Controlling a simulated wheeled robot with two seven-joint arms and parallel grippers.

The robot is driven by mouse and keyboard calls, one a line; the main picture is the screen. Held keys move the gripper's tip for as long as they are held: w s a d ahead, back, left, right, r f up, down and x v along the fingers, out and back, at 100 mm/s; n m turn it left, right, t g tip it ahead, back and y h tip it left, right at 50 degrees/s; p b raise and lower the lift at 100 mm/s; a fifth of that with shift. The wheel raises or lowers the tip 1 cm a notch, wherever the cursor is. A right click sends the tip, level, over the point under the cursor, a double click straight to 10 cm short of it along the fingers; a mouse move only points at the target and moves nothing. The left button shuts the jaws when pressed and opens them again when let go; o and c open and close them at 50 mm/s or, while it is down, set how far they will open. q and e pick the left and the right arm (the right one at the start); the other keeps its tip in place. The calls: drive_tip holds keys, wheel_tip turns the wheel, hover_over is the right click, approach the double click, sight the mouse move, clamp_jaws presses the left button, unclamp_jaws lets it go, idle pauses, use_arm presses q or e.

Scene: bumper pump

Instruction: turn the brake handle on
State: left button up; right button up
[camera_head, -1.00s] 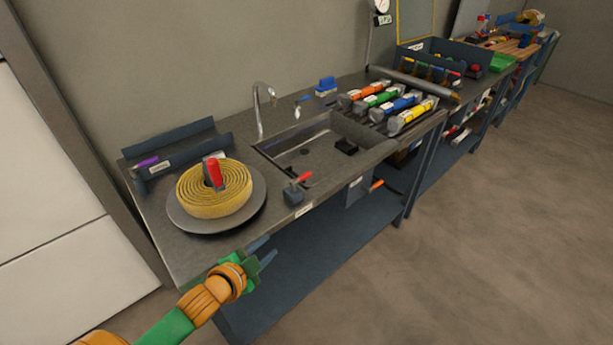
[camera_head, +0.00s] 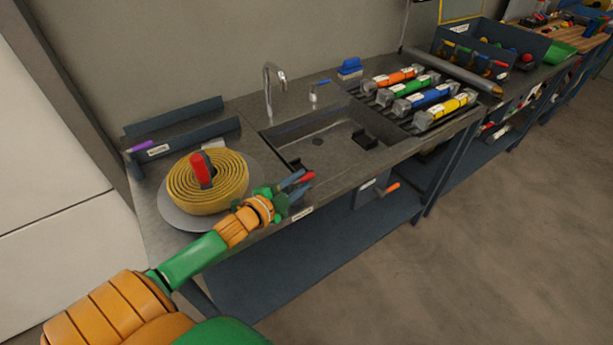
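A small red handle (camera_head: 306,177) sits at the bench's front edge, by the front left corner of the sink; I take it as the brake handle. Its dark block is hidden behind my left gripper (camera_head: 296,184). That gripper's two blue fingers are spread, and the red handle shows right at their tips. I cannot tell whether they touch it. My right gripper is out of view.
The sink (camera_head: 335,150) with its tap (camera_head: 270,85) lies right of my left gripper. Several coloured cylinders (camera_head: 443,110) lie on a rack beyond it. An orange handle (camera_head: 392,187) sticks out below the bench front. Open floor lies to the right.

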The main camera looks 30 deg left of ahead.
use_arm(q)
drive_tip(key=shift+x, duration=1.5)
clamp_jaws()
drive_tip(key=shift+a+f, duration=0.1)
